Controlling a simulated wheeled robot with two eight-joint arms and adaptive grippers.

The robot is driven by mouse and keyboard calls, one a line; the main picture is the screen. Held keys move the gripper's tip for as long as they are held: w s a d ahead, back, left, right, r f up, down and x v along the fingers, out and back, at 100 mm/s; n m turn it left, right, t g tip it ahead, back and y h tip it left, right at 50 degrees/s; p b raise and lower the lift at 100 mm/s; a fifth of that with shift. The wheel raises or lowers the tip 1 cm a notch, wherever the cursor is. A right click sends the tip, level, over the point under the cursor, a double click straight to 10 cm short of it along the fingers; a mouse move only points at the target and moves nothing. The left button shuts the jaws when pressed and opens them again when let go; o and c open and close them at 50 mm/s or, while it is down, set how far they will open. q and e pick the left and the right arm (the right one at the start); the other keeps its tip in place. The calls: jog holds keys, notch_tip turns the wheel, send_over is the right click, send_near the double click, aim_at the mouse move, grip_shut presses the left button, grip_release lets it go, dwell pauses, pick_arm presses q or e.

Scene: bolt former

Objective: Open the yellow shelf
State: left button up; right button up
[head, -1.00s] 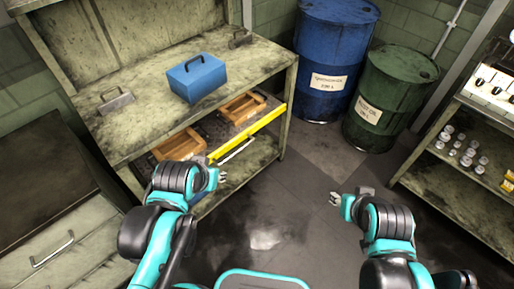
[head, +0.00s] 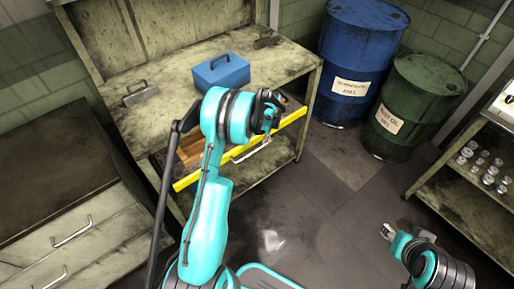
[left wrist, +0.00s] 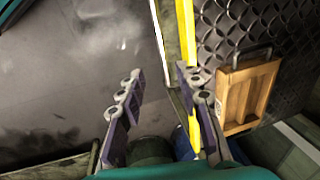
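The yellow shelf is a dark tread-plate drawer under the workbench, with a yellow front edge (head: 187,182) and a pale bar handle (head: 252,150). Its yellow edge also shows in the left wrist view (left wrist: 186,25), beside my right-hand finger there. My left gripper (head: 272,112) is over the right part of the shelf front, and my arm hides part of the shelf. In the left wrist view my left gripper (left wrist: 162,100) is open with nothing between its fingers. I cannot tell whether it touches the shelf. My right gripper (head: 387,232) is low at the right, away from the shelf, too small to judge.
A wooden crate (left wrist: 248,92) lies on the shelf. A blue toolbox (head: 222,74) stands on the workbench (head: 180,105) above. Blue (head: 358,60) and green (head: 412,105) barrels stand right of the bench. A drawer cabinet (head: 70,220) is at the left. The floor in front is clear.

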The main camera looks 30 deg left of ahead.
pick_arm(q)
send_near(256, 150)
jog(key=shift+g, duration=0.3)
jog(key=f+b, duration=0.1)
jog(key=f, duration=0.1)
jog(key=w+a+f+b, duration=0.1)
jog(key=f, duration=0.2)
jog(key=f+b, duration=0.1)
jog(key=f, duration=0.2)
jog(key=shift+w+a, duration=0.2)
grip_shut()
